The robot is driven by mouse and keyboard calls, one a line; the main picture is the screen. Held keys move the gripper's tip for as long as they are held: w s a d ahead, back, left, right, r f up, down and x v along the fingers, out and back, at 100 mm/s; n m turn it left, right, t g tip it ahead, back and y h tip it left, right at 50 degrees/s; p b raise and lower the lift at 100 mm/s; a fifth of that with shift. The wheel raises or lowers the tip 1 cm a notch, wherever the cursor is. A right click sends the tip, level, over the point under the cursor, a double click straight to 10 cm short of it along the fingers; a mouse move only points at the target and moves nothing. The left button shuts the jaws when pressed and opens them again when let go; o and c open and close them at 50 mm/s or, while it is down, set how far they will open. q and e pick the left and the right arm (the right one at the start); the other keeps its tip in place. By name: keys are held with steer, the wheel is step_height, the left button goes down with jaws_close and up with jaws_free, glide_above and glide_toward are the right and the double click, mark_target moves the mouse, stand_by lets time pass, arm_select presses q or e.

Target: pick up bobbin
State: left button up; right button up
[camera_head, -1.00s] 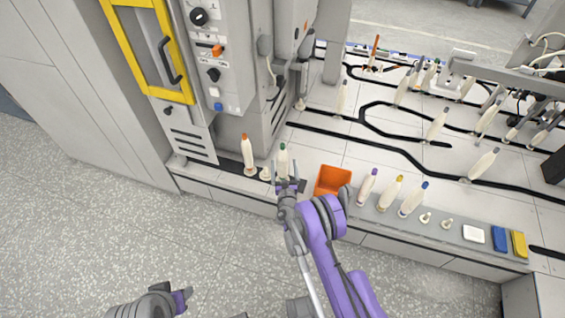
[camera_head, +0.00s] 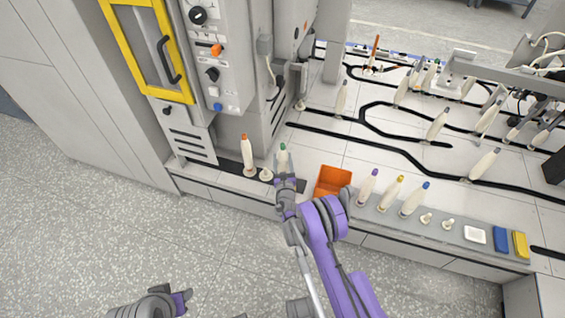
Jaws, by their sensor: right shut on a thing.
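A white bobbin with a green tip (camera_head: 282,157) stands on the bench edge by the grey machine. My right gripper (camera_head: 284,178) is shut on it from the front, and hides its lower part. I cannot tell whether the bobbin is lifted. A white bobbin with an orange tip (camera_head: 248,156) stands upright to its left. My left gripper (camera_head: 181,300) is at the bottom left, far from the bench, over the floor; its jaws are too small to read.
An orange bin (camera_head: 333,180) stands just right of my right gripper. Bobbins with purple (camera_head: 368,187), yellow (camera_head: 390,193) and blue (camera_head: 414,199) tips stand on a grey strip further right. A small white peg (camera_head: 266,175) stands beside the orange-tipped bobbin.

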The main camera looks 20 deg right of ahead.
mark_target(283, 145)
steer(key=shift+r, duration=0.1)
jaws_close()
step_height(283, 145, up, 10)
steer(key=shift+r+p, duration=0.1)
steer(key=shift+p, duration=1.05)
steer(key=s+a+r+m+h, duration=0.1)
steer(key=s+r, duration=0.8)
steer(key=r, duration=0.2)
steer(key=s+a+r, duration=0.1)
steer(key=s+r, duration=0.8)
steer(key=r, duration=0.2)
arm_select(q)
step_height(283, 145, up, 25)
steer(key=w+t+p, duration=0.1)
steer(key=p, duration=1.8)
steer(key=shift+w, duration=0.15)
arm_select(e)
step_height(283, 145, up, 18)
steer(key=w, duration=0.1)
arm_select(q)
steer(key=shift+d+f, duration=0.1)
steer(key=shift+f, duration=0.05)
